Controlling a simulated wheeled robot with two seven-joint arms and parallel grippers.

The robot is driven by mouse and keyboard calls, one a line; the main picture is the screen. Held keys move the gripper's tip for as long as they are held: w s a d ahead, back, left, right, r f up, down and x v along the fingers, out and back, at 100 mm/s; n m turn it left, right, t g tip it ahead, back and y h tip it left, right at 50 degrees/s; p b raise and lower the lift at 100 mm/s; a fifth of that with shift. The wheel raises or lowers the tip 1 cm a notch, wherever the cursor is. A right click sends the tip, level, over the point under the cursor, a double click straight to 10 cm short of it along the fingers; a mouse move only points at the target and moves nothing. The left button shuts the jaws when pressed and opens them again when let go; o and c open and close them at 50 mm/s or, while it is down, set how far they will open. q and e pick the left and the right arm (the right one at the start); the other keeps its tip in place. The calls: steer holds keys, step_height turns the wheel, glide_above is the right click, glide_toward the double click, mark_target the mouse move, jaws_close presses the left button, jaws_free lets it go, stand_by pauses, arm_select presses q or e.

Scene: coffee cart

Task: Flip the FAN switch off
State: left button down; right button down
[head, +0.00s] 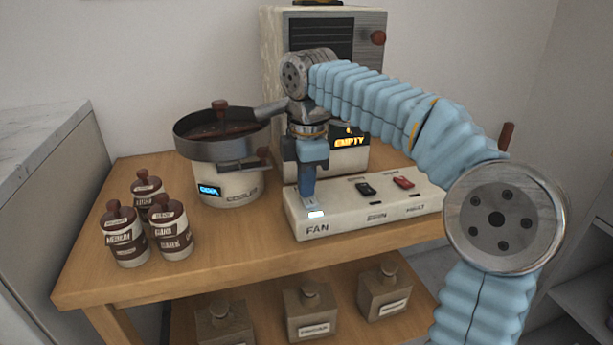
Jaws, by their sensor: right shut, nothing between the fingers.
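A long pale switch box (345,222) lies along the front of the wooden cart top, with several labelled switches. The FAN label (318,229) is at its left end, with a small lit white patch (317,213) just above it. My right gripper (309,203) points down at this left end, its fingers shut and empty, close to or touching the FAN switch. The FAN switch itself is mostly hidden by the fingers, so I cannot tell its position. A black switch (366,189) and a red switch (403,182) sit further right on the box. My left gripper is not in view.
A roaster-like pan (215,143) on a white base stands behind left. Several brown-and-white jars (125,238) stand at the left. Canisters (309,310) stand on the lower shelf.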

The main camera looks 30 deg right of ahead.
steer(key=shift+f, duration=0.2)
arm_select(q)
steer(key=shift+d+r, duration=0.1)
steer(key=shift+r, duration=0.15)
steer(key=shift+b, duration=0.3)
arm_select(e)
steer(key=shift+s, duration=0.15)
steer(key=shift+s+a, duration=0.2)
steer(key=shift+s, duration=0.4)
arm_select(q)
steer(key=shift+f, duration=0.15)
arm_select(e)
steer(key=shift+r, duration=0.1)
